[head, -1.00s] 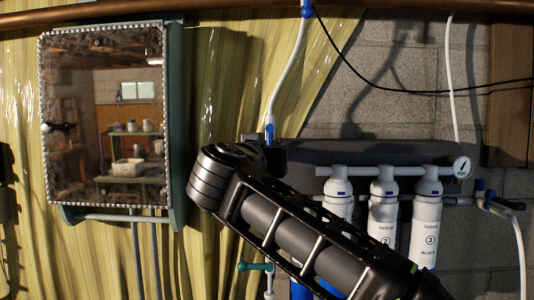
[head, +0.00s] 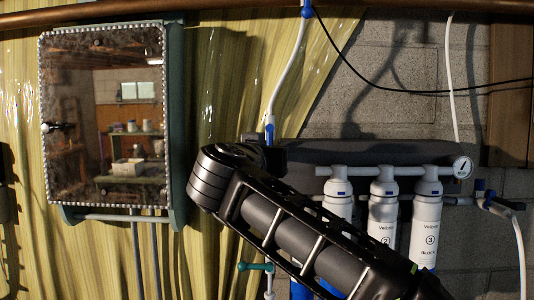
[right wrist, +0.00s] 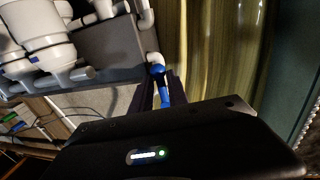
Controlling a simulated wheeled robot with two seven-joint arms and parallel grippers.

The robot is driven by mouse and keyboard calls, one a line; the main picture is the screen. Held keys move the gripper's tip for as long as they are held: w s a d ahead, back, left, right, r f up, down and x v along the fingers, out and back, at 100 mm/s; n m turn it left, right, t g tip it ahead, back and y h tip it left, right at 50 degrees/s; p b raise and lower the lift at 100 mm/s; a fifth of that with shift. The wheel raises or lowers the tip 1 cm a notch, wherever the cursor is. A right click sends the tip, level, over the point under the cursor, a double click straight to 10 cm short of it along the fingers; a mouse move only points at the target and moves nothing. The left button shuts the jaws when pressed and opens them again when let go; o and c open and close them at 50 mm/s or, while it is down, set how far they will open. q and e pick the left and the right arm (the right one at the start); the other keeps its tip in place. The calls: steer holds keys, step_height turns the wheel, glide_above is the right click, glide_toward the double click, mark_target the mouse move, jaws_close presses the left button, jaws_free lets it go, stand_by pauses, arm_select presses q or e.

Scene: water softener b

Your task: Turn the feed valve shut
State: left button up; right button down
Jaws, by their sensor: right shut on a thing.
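The blue feed valve (head: 269,131) sits at the lower end of a white hose, at the left end of the filter unit in the head view. My right gripper (right wrist: 165,84) is at this valve. In the right wrist view its dark fingers are shut around a blue part of the valve (right wrist: 163,93), with a blue joint (right wrist: 157,69) on a white pipe just beyond. In the head view my right arm's black links hide much of the gripper and the valve's lower part. My left gripper is not in view.
White filter cartridges (head: 383,225) hang under a white pipe with a gauge (head: 462,167). A teal-handled tap (head: 255,267) is below my arm. A blue fitting (head: 481,191) is at the right. A mirror cabinet (head: 103,115) hangs left, before a yellow-green curtain (head: 226,75).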

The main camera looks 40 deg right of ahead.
stand_by(0.4)
steer(key=shift+w+a+r+m+y, duration=0.25)
steer(key=shift+a+m, duration=0.1)
steer(key=shift+m, duration=0.7)
steer(key=shift+w+a+r+m+y, duration=0.1)
steer(key=shift+w+a+m+y, duration=0.25)
steer(key=shift+m, duration=0.75)
steer(key=shift+w+a+r+m+y, duration=0.2)
steer(key=shift+a+m, duration=0.15)
steer(key=shift+m, duration=0.7)
steer(key=c, duration=1.3)
jaws_free()
